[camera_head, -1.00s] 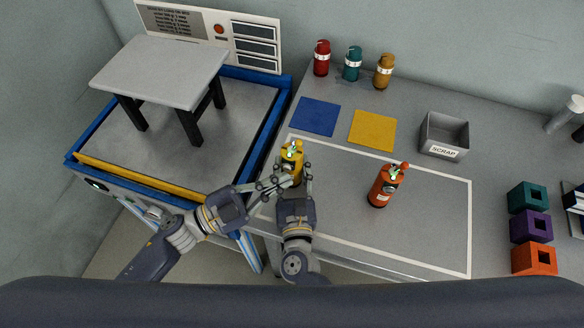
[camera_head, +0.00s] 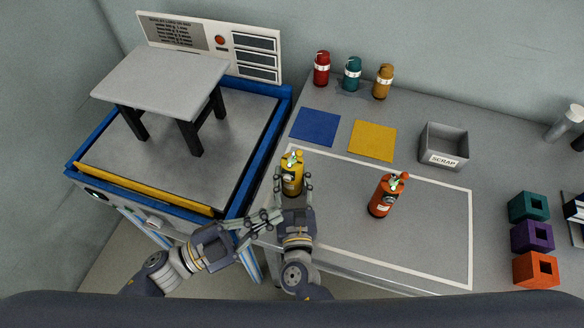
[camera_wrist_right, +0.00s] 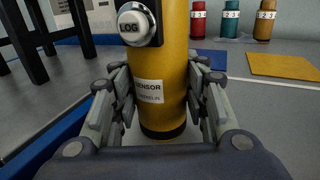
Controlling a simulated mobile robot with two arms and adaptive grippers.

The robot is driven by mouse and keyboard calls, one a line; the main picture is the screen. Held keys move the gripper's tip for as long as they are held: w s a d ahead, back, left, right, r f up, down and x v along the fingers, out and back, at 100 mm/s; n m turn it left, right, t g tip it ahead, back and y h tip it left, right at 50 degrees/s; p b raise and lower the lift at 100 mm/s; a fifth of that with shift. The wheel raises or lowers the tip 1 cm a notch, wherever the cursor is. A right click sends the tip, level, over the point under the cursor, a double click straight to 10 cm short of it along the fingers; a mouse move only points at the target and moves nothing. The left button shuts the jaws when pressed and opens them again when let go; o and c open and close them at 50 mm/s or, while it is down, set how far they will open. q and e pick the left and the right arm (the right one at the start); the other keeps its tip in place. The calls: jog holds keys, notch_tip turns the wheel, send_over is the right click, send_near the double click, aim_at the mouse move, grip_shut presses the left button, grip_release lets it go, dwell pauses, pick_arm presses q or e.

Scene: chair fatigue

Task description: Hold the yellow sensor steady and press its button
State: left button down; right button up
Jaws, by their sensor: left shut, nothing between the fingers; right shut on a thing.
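The yellow sensor (camera_head: 292,176) stands upright on the grey table, near the left side of the white-outlined area. My right gripper (camera_head: 294,194) is shut on its lower body. In the right wrist view the yellow sensor (camera_wrist_right: 161,65) is between the fingers of my right gripper (camera_wrist_right: 160,105). My left gripper (camera_head: 275,216) is shut and empty, just left of the right gripper and below the sensor, apart from the button.
An orange sensor (camera_head: 383,197) stands to the right. A blue mat (camera_head: 316,127), a yellow mat (camera_head: 372,141) and a grey SCRAP bin (camera_head: 443,146) lie behind. Red, teal and ochre bottles stand at the back. A blue-edged test rig (camera_head: 187,150) holds a small stool at left.

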jog(key=o, duration=1.2)
jog(key=shift+s, duration=0.1)
